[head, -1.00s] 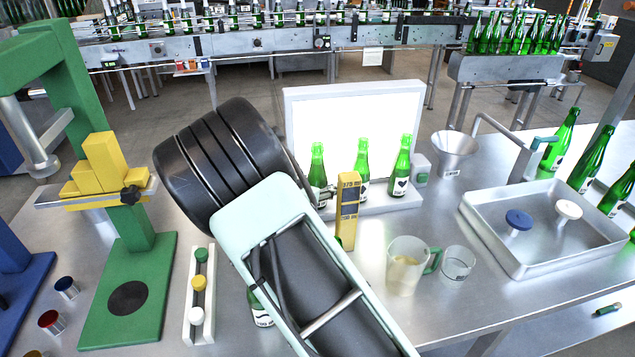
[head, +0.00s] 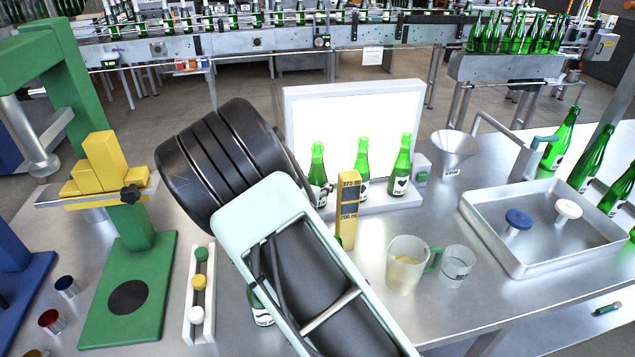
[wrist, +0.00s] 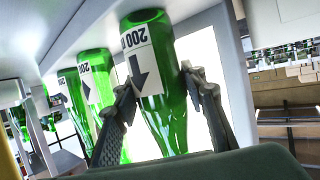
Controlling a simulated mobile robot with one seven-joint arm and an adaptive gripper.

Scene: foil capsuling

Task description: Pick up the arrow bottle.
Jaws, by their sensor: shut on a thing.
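The arrow bottle (wrist: 168,122) is green glass with a white label showing "200" and a dark arrow. It fills the middle of the wrist view, neck toward the bottom of the picture. My gripper (wrist: 158,84) is shut on it, one finger on each side near the label. In the head view the leftmost bottle at the light panel (head: 317,160) appears to be this one, its label partly covered by my arm. My fingers are hidden there. I cannot tell whether its base touches the ledge.
Two more green bottles, the middle one (head: 362,158) and one with a heart label (head: 401,160), stand to its right before the white panel (head: 355,112). A yellow gauge block (head: 347,210), jug (head: 405,268), glass (head: 456,265) and metal tray (head: 480,228) are nearby.

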